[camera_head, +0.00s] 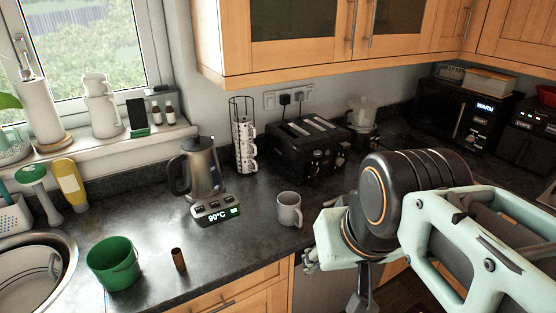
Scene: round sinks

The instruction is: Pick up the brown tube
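The brown tube (178,260) stands upright on the dark countertop near its front edge. It is short and narrow, and its top looks open. It stands just right of a green bucket (113,264), with a small gap between them. My gripper (362,300) hangs low at the bottom of the view, in front of the counter and well to the right of the tube. Only a dark part of it shows below my arm, and the frame edge cuts it off. I cannot see whether its fingers are open or shut.
A grey mug (289,209) and a kettle on its base (201,170) stand behind and right of the tube. The round sink (62,260) is at the left. The counter between tube and mug is clear. Wall cabinets (330,40) hang above the back.

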